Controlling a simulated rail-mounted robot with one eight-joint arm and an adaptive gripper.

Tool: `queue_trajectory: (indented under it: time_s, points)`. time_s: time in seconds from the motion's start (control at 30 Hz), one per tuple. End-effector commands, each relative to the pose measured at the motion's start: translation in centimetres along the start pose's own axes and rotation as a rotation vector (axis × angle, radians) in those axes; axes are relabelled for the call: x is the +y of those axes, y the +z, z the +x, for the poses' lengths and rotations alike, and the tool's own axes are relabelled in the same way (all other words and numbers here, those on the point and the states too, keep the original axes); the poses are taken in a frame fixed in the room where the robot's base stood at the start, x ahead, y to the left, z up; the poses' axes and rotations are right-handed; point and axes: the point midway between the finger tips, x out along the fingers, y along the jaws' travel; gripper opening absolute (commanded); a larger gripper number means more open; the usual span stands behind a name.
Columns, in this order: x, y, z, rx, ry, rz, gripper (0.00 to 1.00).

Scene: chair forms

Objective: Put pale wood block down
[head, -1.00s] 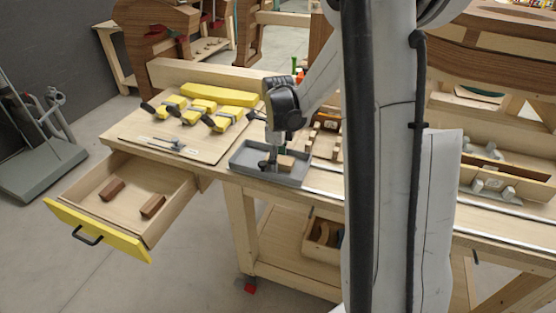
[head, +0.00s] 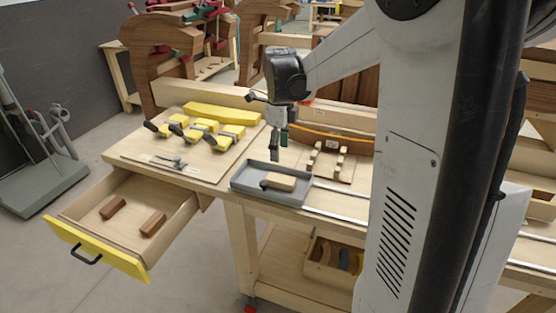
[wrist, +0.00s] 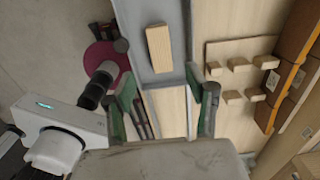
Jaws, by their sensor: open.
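The pale wood block (head: 281,181) lies flat in the shallow grey tray (head: 243,187) on the bench, toward the tray's right half. My gripper (head: 278,150) is raised above the back of the tray, open and empty, apart from the block. In the wrist view, the block (wrist: 159,48) lies on the grey tray floor (wrist: 136,30), beyond my spread green-padded fingers (wrist: 163,88). Nothing is between the fingers.
An open yellow-fronted drawer (head: 95,247) holds two dark brown blocks. Yellow clamped forms (head: 205,130) lie on a board left of the tray. A rack of small pegs (head: 328,160) stands to the right. Metal rails run along the bench's front.

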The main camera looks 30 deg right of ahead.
Motion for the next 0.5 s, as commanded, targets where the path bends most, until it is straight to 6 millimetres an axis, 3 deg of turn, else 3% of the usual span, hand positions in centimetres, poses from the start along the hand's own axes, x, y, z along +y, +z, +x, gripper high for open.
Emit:
queue_trajectory:
  time_s: [0.17, 0.5]
  points:
    - [1.8, 0.1, -1.4, -0.017, -0.028, -0.132, 0.51]
    - [10.4, -0.3, -5.2, -0.063, -0.205, -0.834, 0.51]
